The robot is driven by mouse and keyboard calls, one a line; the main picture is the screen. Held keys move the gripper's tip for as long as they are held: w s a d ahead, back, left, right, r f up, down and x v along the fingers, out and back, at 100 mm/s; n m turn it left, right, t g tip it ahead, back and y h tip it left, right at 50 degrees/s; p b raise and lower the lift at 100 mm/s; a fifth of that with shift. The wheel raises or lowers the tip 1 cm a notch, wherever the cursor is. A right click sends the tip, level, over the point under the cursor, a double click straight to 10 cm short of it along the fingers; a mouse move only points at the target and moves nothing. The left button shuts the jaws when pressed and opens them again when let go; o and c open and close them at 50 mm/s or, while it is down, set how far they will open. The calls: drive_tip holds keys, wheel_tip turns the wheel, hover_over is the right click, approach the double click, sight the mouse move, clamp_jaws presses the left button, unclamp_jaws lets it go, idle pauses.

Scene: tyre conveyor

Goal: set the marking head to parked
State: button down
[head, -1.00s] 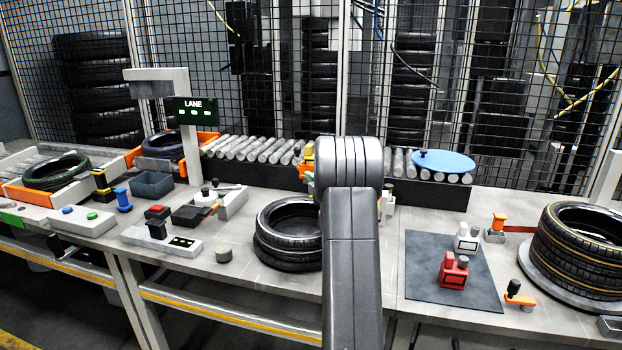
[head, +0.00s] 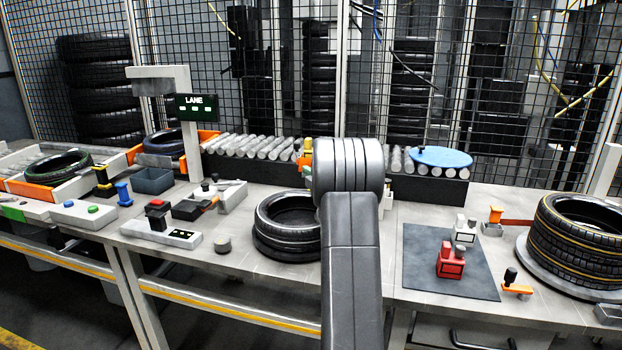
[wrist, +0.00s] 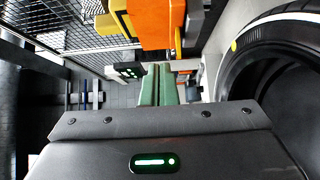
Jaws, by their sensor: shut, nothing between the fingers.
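An orange and yellow block (wrist: 160,22), which may be the marking head, stands close at the top of the wrist view. In the head view a small orange and yellow part (head: 305,158) shows just left of my arm, beside the roller conveyor; the arm hides most of what is behind it. My gripper (wrist: 157,85) shows in the wrist view as green fingers closed together, with nothing between them. The fingers point past the lower side of the orange block; I cannot tell whether they touch anything. In the head view my arm hides the gripper. The marking head's setting cannot be read.
A black tyre (head: 287,226) lies on the bench left of my arm and fills the right of the wrist view (wrist: 275,75). A roller conveyor (head: 250,147) runs behind. Mesh fencing stands behind.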

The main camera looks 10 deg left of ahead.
drive_tip(key=v, duration=1)
drive_tip(key=shift+s+f, duration=0.15)
drive_tip(key=shift+s, duration=0.35)
drive_tip(key=shift+a, duration=0.2)
